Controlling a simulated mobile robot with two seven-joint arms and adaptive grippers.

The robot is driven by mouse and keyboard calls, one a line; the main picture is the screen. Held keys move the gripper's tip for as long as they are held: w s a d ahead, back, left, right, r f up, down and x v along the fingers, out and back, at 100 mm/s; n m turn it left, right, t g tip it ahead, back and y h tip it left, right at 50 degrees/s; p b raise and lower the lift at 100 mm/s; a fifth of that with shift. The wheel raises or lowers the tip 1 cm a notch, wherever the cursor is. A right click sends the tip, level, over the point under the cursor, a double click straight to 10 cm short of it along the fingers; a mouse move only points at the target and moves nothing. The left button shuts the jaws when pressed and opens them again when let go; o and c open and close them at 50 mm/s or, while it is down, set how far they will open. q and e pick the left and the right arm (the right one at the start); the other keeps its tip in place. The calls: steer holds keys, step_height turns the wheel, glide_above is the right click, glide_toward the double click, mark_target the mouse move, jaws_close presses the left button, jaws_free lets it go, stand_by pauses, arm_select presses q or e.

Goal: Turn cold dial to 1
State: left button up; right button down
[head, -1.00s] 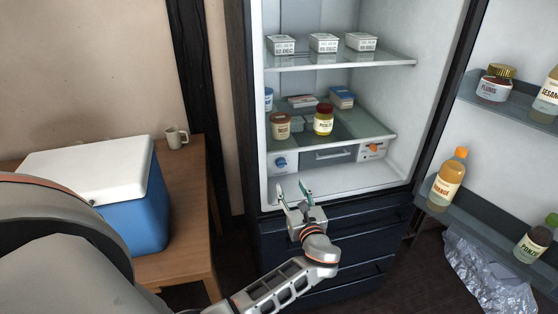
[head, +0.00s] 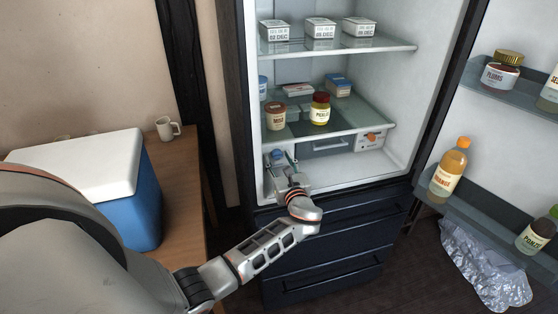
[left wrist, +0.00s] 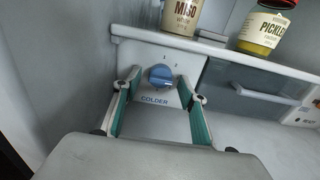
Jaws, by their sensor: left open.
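The blue cold dial (left wrist: 160,76) sits on a white panel (left wrist: 135,52) marked "COLDER" below it, with small marks above that are too small to read surely. In the head view the dial (head: 277,154) is at the lower left inside the fridge, partly hidden by my gripper. My left gripper (head: 281,160) is open just in front of the panel. In the left wrist view its two green-padded fingers (left wrist: 160,88) stand on either side of the dial, apart from it as far as I can tell. My right gripper is not in view.
A second, orange dial (head: 372,136) is right of the drawer (head: 325,147). Jars of miso (head: 274,117) and pickles (head: 320,109) stand on the glass shelf above. The open fridge door (head: 470,215) holds bottles at right. A blue-and-white cooler (head: 135,200) stands at left.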

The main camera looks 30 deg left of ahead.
arm_select(q)
steer(key=c, duration=1.1)
